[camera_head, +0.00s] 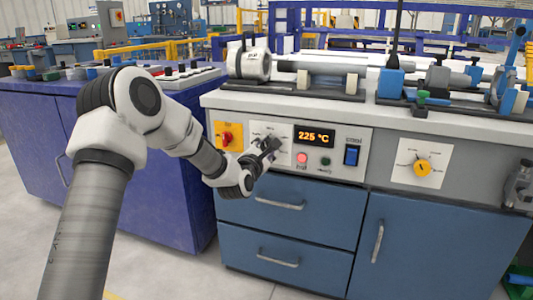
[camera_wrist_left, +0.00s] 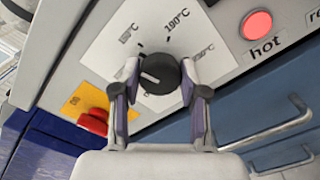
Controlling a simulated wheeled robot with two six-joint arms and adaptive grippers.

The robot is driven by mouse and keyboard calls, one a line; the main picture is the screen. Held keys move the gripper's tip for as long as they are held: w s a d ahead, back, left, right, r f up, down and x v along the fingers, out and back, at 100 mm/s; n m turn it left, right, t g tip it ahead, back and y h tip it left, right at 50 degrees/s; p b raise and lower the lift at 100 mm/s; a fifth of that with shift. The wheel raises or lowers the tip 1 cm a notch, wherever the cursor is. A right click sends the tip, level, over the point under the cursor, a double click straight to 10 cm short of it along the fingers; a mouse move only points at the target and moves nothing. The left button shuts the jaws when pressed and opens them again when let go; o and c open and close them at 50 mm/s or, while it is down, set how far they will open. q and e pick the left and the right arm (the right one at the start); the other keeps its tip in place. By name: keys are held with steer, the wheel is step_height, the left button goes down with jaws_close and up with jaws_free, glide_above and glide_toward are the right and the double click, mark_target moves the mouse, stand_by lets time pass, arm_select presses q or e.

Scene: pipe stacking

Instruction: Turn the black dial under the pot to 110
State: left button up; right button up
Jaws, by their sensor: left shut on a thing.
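The black dial (camera_wrist_left: 160,74) sits on a white label plate (camera_wrist_left: 105,52) with temperature marks, one reading 190°C. Its white pointer line points left in the left wrist view, to a side without a readable number. My left gripper (camera_wrist_left: 160,72) is shut on the dial, one finger on each side. In the head view, my left gripper (camera_head: 266,150) reaches the panel and mostly hides the dial. An orange display (camera_head: 314,136) beside it reads 225 °C. A grey part cut off at the right edge may be my right gripper, but its fingers are unclear.
A red knob on a yellow plate (camera_head: 228,136) is just left of the dial. A red "hot" light (camera_wrist_left: 257,25) and a blue switch (camera_head: 352,155) are to its right. A yellow dial (camera_head: 422,167) is farther right. Blue drawers (camera_head: 290,205) with handles lie below.

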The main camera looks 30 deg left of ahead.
arm_select(q)
steer(key=n+b, duration=0.4)
steer(key=n, duration=0.4)
steer(key=shift+a+n, duration=0.1)
steer(key=shift+n, duration=0.3)
stand_by(0.3)
steer(key=o, duration=1.1)
steer(key=shift+o, duration=0.2)
steer(key=v, duration=1.2)
